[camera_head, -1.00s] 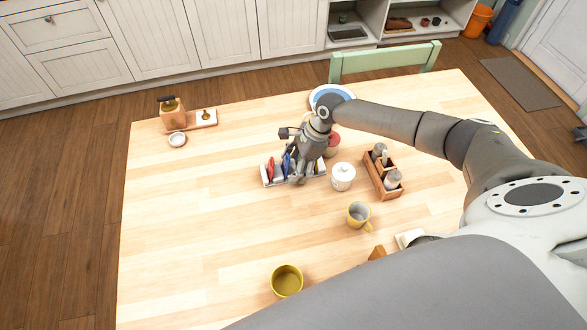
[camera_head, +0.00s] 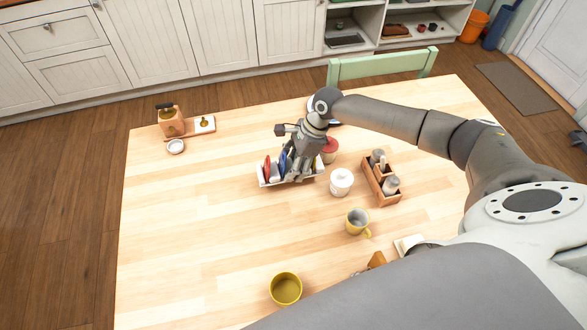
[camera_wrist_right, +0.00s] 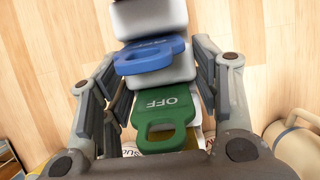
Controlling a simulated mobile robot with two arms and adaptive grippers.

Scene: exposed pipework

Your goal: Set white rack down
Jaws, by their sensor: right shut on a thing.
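The white rack (camera_head: 263,180) is a narrow white holder with red (camera_head: 267,168) and blue (camera_head: 283,160) tags standing in it. My right gripper (camera_head: 294,174) is shut on it from above, near the middle of the table. In the right wrist view, the gripper's fingers (camera_wrist_right: 155,95) stand either side of the rack's white dividers (camera_wrist_right: 160,68). A blue tag (camera_wrist_right: 150,55) and a green tag marked OFF (camera_wrist_right: 165,115) show between them. The gripper hides part of the rack. I cannot tell whether its base touches the table. My left gripper is not in view.
Right of the rack are a white lidded jar (camera_head: 341,182), a red-topped jar (camera_head: 330,148), a wooden caddy (camera_head: 381,182) and a yellow mug (camera_head: 358,222). A yellow cup (camera_head: 286,289) stands at the front. The wooden tabletop (camera_head: 200,225) is clear to the left.

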